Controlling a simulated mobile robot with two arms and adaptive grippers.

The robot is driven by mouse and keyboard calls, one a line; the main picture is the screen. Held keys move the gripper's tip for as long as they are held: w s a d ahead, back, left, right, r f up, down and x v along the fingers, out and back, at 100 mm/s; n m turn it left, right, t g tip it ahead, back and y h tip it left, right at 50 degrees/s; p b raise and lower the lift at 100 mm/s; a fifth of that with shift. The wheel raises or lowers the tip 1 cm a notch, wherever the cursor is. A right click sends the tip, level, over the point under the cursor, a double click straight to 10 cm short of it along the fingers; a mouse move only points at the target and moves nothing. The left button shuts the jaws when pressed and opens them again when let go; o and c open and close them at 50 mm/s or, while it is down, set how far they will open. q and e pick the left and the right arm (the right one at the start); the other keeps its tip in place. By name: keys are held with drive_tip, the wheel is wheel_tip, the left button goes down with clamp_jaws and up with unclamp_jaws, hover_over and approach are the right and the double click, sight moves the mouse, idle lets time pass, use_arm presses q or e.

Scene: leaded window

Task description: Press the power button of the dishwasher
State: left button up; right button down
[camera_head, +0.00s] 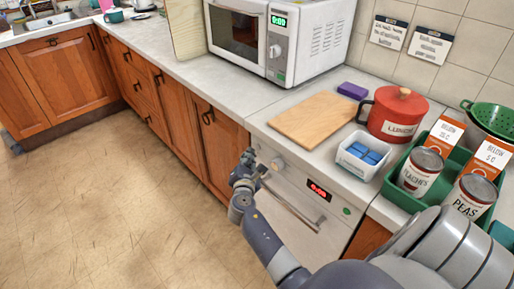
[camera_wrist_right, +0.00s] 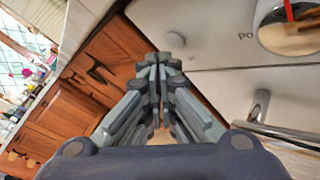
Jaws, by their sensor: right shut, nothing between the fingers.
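My right gripper (camera_head: 248,165) is shut and empty, just left of the knob and in front of the panel's left end. In the right wrist view its fingers (camera_wrist_right: 165,62) are together. There a shiny round knob (camera_wrist_right: 290,28) with a red line sits to the right, beside cut-off lettering "PO". A small grey round piece (camera_wrist_right: 196,72) lies near the fingertips. My left gripper is not in view.
Wooden cabinets (camera_head: 170,100) run left of the dishwasher. On the worktop are a cutting board (camera_head: 313,119), a white tub (camera_head: 354,164) of blue tablets, a red pot (camera_head: 396,115) and a green tray (camera_head: 394,190) with cans. The floor (camera_head: 110,205) on the left is clear.

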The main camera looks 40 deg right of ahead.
drive_tip(key=shift+s+a, duration=0.15)
drive_tip(key=shift+a, duration=1.3)
drive_tip(key=shift+s+a, duration=0.1)
drive_tip(key=shift+a, duration=1.35)
